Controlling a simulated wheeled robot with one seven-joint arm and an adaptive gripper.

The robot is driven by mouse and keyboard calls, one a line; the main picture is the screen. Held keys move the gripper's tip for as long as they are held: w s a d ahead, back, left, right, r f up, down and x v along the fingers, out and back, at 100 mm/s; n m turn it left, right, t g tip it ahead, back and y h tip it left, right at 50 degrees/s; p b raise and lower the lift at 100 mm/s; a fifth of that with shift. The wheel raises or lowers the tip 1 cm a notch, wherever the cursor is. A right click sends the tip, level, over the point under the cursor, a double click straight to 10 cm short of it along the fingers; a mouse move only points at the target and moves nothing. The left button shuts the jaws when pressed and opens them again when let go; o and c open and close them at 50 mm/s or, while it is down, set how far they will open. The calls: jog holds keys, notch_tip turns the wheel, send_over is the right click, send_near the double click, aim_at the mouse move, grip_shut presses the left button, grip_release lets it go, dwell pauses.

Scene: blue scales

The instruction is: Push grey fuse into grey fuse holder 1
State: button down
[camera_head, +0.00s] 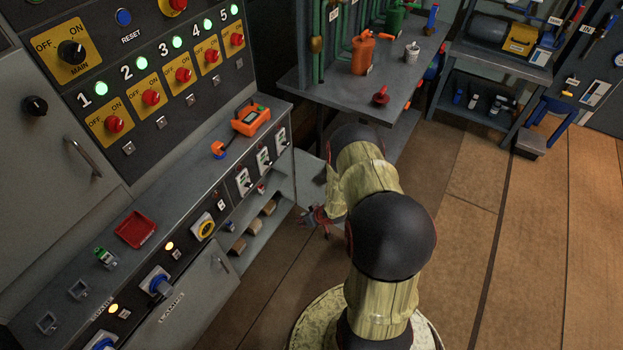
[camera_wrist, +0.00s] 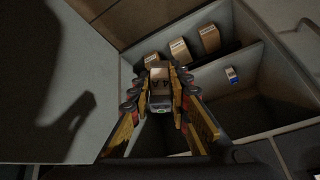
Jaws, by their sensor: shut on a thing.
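My gripper (camera_head: 318,216) is in front of the open cabinet compartment in the head view, partly behind my own arm. In the wrist view my gripper (camera_wrist: 159,102) is shut on a small block-like thing (camera_wrist: 160,88) with a pale grey body and dark marks. I take it for the grey fuse, but its shape is partly hidden by the fingers. Two small grey holders, one nearer (camera_head: 47,322) and one farther (camera_head: 79,290), sit on the bench top at lower left. A third spot holds a green-topped piece (camera_head: 105,257). I cannot tell which is holder 1.
Several small brown boxes (camera_wrist: 180,50) stand in the cabinet compartment, close beyond my gripper. A small blue and white item (camera_wrist: 232,74) lies in the neighbouring compartment. A red tray (camera_head: 136,229) and an orange device (camera_head: 250,120) are on the bench. Open floor lies to the right.

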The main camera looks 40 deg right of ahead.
jog(key=w+a+r+n, duration=0.1)
jog(key=a+r, duration=1)
jog(key=r, duration=0.2)
jog(key=w+a+r+n+y, duration=0.1)
jog(key=w+a+r, duration=0.1)
jog(key=a+r, duration=0.9)
notch_tip(320, 180, up, 2)
jog(key=shift+w+r, duration=0.15)
jog(key=shift+w, duration=0.15)
jog(key=shift+a, duration=0.15)
